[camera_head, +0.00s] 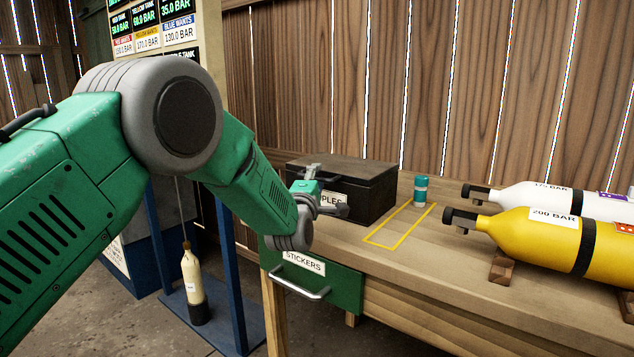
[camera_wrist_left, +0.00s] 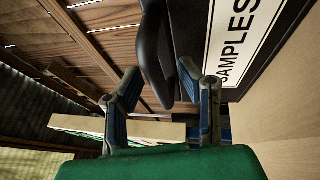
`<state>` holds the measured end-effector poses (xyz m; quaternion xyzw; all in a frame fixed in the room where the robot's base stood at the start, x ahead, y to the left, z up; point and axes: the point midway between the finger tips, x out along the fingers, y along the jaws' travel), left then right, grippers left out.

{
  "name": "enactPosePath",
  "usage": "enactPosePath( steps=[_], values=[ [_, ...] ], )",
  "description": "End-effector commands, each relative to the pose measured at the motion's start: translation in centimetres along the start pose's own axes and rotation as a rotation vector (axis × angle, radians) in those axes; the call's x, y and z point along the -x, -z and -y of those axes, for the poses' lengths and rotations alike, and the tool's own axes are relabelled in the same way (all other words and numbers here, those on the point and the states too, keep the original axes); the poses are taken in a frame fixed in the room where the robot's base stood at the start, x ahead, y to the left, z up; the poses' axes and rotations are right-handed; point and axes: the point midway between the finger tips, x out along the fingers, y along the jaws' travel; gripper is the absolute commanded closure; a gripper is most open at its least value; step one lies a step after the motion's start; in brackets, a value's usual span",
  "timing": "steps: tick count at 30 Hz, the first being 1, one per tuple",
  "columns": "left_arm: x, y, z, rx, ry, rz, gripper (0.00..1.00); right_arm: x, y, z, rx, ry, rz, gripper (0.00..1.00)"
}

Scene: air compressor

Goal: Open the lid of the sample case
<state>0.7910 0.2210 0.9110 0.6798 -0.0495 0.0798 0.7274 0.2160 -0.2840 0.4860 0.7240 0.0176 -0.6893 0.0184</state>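The sample case (camera_head: 372,193) is a dark box with a closed lid, on the wooden table against the plank wall. Its white "SAMPLES" label (camera_wrist_left: 240,40) fills the upper right of the left wrist view and is partly covered by my gripper in the head view. My left gripper (camera_head: 328,188) is at the front left of the case. In the wrist view its two fingers (camera_wrist_left: 160,75) stand apart. A black curved piece (camera_wrist_left: 152,50) beside the label reaches between the fingertips; I cannot tell whether they touch it. My right gripper is not in view.
A teal canister (camera_head: 420,190) stands by a yellow-outlined rectangle (camera_head: 395,243) right of the case. Yellow (camera_head: 535,240) and white (camera_head: 530,195) tanks lie farther right. A green "STICKERS" drawer (camera_head: 340,290) is below the case, under the table edge.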

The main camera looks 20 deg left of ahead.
Motion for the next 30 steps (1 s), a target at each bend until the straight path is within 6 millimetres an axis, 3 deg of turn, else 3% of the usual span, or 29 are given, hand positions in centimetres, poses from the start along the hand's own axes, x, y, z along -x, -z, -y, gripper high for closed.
enactPosePath(
  steps=[6, 8, 9, 30],
  values=[
    [0.0, 0.1, 0.0, 0.000, 0.001, -0.001, 0.68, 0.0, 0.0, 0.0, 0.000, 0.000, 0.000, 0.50],
    [0.0, 0.0, 0.0, -0.001, 0.001, -0.001, 0.85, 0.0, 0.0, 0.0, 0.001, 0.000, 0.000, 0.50],
    [0.0, 0.0, 0.0, -0.002, 0.001, -0.001, 0.99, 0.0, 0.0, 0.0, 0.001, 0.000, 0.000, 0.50],
    [-0.2, -0.6, -1.1, -0.020, 0.045, 0.007, 1.00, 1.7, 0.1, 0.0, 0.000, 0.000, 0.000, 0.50]
  ],
)
